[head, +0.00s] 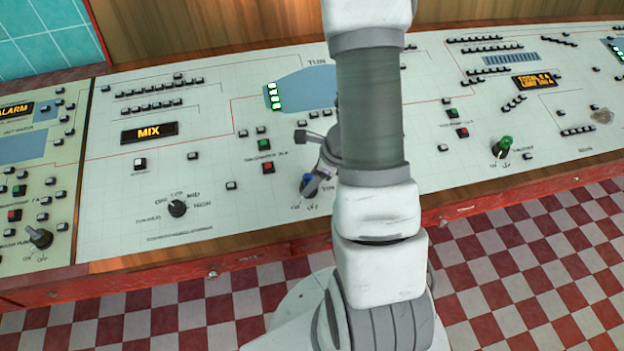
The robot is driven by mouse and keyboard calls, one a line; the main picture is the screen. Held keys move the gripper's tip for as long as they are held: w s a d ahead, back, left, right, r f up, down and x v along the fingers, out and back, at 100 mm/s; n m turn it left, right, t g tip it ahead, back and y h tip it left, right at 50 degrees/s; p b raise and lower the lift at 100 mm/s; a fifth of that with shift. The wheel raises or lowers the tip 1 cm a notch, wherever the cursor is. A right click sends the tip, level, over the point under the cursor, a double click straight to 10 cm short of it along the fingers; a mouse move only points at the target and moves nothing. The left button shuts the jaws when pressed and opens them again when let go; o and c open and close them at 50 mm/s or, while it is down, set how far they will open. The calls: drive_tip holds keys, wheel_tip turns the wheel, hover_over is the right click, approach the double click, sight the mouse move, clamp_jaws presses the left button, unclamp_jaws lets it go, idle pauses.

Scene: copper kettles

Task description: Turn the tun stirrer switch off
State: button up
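The tun stirrer switch (307,181) appears to be the blue-topped rotary knob on the cream panel, below the TUN diagram. Small position labels and a partly covered label stand beside it. My gripper (321,177) is low over the panel, right at this knob, and partly covers it. The gap between its fingers is too small and hidden to tell whether it is open, or whether it touches the knob. My arm hides the panel just right of the knob.
A black selector knob (177,208) stands to the left, and a green-topped knob (502,147) to the right. A red button (268,167) and a green button (264,145) lie up and left of my gripper. The panel's wooden front edge (240,251) runs below.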

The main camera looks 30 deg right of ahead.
clamp_jaws()
drive_tip(key=shift+d+n, duration=0.1)
drive_tip(key=shift+n, duration=0.6)
drive_tip(key=shift+w+n+g+y+p, duration=0.1)
drive_tip(key=shift+n+g+y+p, duration=0.25)
drive_tip(key=shift+n+g, duration=0.85)
drive_tip(key=shift+w+d+n+g+y, duration=0.1)
drive_tip(key=shift+n+g+y, duration=0.05)
drive_tip(key=shift+n, duration=1)
drive_tip(key=shift+w+n+g+y, duration=0.1)
drive_tip(key=shift+n+g, duration=0.05)
drive_tip(key=shift+n, duration=1.4)
drive_tip(key=o, duration=0.7)
unclamp_jaws()
